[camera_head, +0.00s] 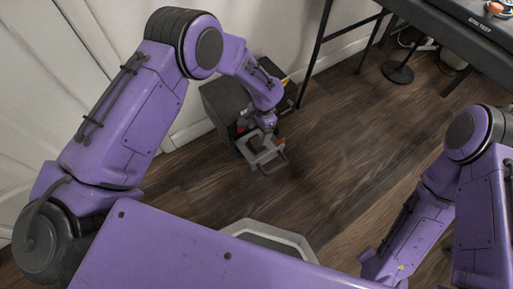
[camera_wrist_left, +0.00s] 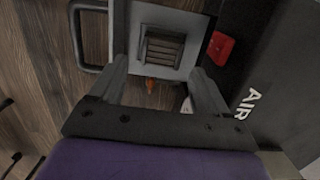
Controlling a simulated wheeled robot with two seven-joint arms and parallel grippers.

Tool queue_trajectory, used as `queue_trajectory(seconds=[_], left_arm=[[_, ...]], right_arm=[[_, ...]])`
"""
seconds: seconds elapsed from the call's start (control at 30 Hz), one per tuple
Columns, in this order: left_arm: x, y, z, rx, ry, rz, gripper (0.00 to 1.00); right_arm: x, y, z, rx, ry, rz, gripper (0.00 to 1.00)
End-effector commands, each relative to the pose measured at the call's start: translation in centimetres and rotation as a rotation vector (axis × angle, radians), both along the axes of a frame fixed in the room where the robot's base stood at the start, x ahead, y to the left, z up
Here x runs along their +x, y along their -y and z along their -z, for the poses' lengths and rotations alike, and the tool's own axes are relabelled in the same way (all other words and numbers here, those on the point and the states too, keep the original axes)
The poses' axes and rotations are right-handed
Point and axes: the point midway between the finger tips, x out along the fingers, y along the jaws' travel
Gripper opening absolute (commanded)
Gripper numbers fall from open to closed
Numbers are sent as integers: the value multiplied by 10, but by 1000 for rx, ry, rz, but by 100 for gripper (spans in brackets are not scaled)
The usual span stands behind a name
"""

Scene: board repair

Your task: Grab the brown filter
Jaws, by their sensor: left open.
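My left gripper (camera_head: 260,143) reaches down in front of a dark box by the wall. In the left wrist view its two grey fingers (camera_wrist_left: 160,74) are spread, with nothing held between them. Just beyond the fingertips is a light grey frame (camera_wrist_left: 188,20) with a handle (camera_wrist_left: 75,40). A brownish-grey slatted square (camera_wrist_left: 162,47) sits in its middle; I cannot tell if this is the brown filter. A small orange-brown piece (camera_wrist_left: 152,84) shows between the fingers, partly hidden. My right arm is at the right, its gripper out of view.
The dark box (camera_head: 222,103) marked "AIR" in the left wrist view (camera_wrist_left: 275,60) stands close beside the left gripper, with a red part (camera_wrist_left: 220,48) near the frame. A dark table (camera_head: 455,22) is at the upper right. The wooden floor (camera_head: 340,150) between is mostly clear.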

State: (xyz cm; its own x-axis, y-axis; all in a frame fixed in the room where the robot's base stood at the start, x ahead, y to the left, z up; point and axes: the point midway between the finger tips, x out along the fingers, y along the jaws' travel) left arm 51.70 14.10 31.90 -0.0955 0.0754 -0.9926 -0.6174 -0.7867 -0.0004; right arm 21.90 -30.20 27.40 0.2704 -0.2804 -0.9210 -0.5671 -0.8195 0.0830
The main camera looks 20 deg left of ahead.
Motion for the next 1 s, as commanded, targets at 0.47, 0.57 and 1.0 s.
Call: queue_trajectory(seconds=[0.47,0.57,1.0], left_arm=[[-2,-6,73,-1,-2,-3,77],[-3,-7,81,-2,1,-4,77],[-3,-7,79,-2,1,-3,38]], right_arm=[[-2,-2,38,3,-4,2,0],[-3,-2,39,4,-4,3,0],[-3,-2,37,5,-4,3,0]])
